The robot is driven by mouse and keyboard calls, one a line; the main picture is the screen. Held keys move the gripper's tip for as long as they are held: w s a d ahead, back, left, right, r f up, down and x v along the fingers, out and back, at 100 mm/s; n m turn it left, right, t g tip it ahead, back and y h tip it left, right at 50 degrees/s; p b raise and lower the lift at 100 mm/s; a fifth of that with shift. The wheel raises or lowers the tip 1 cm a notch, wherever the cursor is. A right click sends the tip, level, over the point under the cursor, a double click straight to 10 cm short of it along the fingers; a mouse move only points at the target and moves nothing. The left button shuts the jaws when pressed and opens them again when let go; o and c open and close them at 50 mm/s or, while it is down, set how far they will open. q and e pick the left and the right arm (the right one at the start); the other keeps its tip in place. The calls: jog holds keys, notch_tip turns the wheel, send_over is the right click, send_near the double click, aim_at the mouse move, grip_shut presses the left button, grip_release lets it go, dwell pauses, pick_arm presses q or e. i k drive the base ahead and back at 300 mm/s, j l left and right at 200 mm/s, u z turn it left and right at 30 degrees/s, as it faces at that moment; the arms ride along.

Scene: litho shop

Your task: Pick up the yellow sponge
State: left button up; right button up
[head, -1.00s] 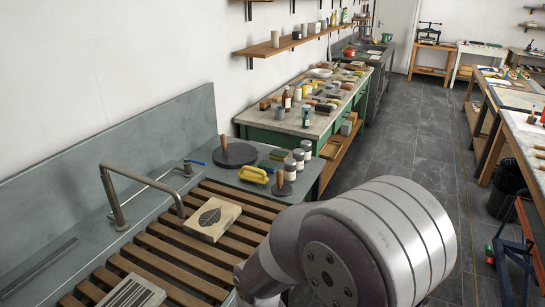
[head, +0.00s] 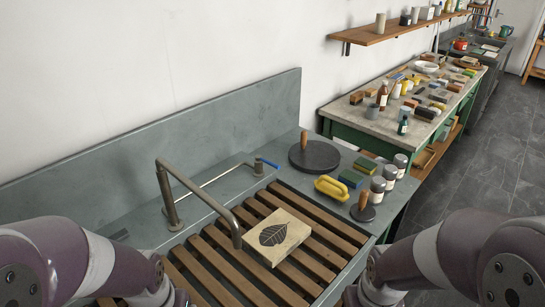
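A yellow block-like item with a raised handle shape (head: 331,187) lies on the grey counter of the sink unit, just beyond the wooden slats; I cannot tell if it is a sponge or a brush. Right beside it lies a pad with a dark green top and a yellowish lower layer (head: 351,178). A second green pad (head: 365,166) lies behind that one. My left arm comes in at the bottom left and my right arm at the bottom right. Both arms end at the lower picture edge, and neither gripper shows.
A black disc with a wooden handle (head: 315,156), a smaller one (head: 363,208) and several capped jars (head: 389,177) surround the yellow item. A leaf-carved block (head: 277,237) lies on the wooden slats (head: 318,252). A bent metal tap (head: 201,194) rises over the slats.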

aim_at(366, 166)
jog(key=i+l, duration=0.1)
jog(key=l, duration=0.3)
jog(key=i+l, duration=0.1)
jog(key=l, duration=0.3)
jog(key=i+l, duration=0.15)
jog(key=l, duration=0.25)
jog(key=i+l, duration=0.1)
jog(key=l, duration=0.3)
jog(key=i+l, duration=0.1)
jog(key=l, duration=0.25)
jog(key=i+l+z, duration=0.1)
jog(key=l, duration=0.3)
jog(key=i+l, duration=0.15)
jog(key=l, duration=0.25)
jog(key=i+l, duration=0.25)
jog(key=i, duration=0.15)
jog(key=i+l, duration=0.25)
jog(key=i, duration=0.15)
jog(key=i+l, duration=0.25)
jog(key=i, duration=0.2)
jog(key=k+z, duration=0.05)
